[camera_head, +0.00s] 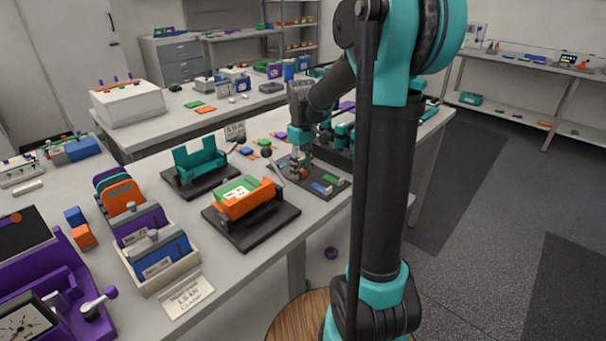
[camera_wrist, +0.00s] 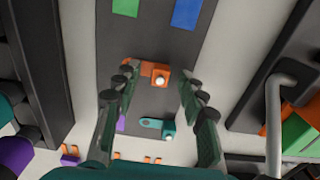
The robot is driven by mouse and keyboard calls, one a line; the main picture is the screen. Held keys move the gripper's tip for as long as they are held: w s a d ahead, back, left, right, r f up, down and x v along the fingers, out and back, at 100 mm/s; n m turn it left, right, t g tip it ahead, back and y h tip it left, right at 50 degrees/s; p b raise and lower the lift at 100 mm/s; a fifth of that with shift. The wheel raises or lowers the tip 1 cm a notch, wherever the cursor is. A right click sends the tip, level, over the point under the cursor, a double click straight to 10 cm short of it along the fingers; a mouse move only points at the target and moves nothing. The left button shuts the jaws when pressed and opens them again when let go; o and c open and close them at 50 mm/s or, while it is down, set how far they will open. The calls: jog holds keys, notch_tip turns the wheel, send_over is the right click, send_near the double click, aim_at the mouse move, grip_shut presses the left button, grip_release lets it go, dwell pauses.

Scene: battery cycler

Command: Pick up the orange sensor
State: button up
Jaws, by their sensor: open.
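In the wrist view, a small orange block with a round white knob, which looks like the orange sensor (camera_wrist: 160,77), lies on a dark grey mat (camera_wrist: 157,45). A flat orange piece extends to its left. My gripper (camera_wrist: 157,88) is open, with one finger on each side of the view and the orange block between and slightly beyond the fingertips. No contact with it shows. In the head view, my gripper (camera_head: 300,160) points down over the dark mat (camera_head: 318,196), and a bit of orange shows just below it, partly hidden by the fingers.
A teal tab (camera_wrist: 157,124) lies on the mat nearer the palm; green (camera_wrist: 125,7) and blue (camera_wrist: 187,12) pieces lie at its far end. A black fixture with a bent grey lever (camera_wrist: 274,110) stands close on the right. A dark structure (camera_wrist: 33,70) stands on the left.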

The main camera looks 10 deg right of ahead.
jog(key=shift+c, duration=0.2)
grip_shut()
jog(key=shift+r, duration=0.1)
